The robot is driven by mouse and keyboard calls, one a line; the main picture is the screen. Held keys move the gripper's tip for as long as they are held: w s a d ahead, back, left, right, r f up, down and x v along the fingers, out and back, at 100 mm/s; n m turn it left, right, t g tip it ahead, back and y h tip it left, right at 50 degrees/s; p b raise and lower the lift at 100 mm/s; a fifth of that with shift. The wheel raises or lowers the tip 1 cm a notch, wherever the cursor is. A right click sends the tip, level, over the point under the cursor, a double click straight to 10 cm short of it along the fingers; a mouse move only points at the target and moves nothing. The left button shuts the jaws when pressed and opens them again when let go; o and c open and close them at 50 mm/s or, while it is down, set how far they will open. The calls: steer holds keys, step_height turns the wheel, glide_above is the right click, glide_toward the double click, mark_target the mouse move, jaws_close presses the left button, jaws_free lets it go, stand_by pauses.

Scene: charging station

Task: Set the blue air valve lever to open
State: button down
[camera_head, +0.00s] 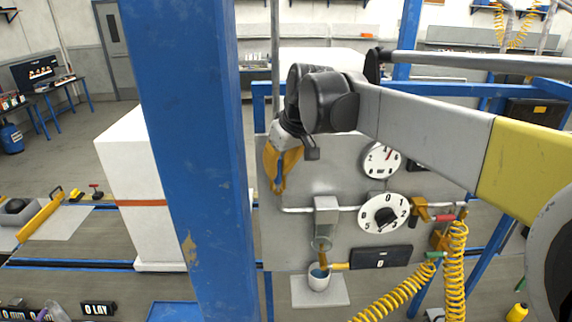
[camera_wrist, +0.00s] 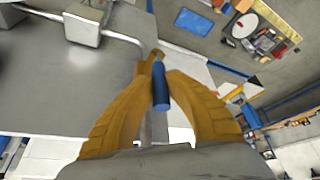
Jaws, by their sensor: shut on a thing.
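The blue air valve lever (camera_wrist: 160,88) shows in the wrist view, its blue sleeve pointing down toward my palm. My gripper (camera_wrist: 152,80) has its two orange-yellow fingers closed on it, one on each side. Brass-coloured valve parts show just beyond the lever, by the end of a silver pipe (camera_wrist: 122,38). In the head view my gripper (camera_head: 281,180) is at the upper left of the grey panel (camera_head: 345,180). I cannot tell the lever's setting.
The panel carries a gauge with a red needle (camera_head: 382,160), a numbered knob dial (camera_head: 385,213) and a black display (camera_head: 381,257). A grey box (camera_head: 326,217) sits on the pipe. Yellow coiled hoses (camera_head: 456,265) hang at right. A blue post (camera_head: 190,150) stands left of the panel.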

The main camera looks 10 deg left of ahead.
steer(key=shift+f, duration=0.1)
stand_by(0.3)
steer(key=c, duration=1.4)
jaws_free()
steer(key=shift+o, duration=0.3)
steer(key=shift+a, duration=0.1)
steer(key=v, duration=1.2)
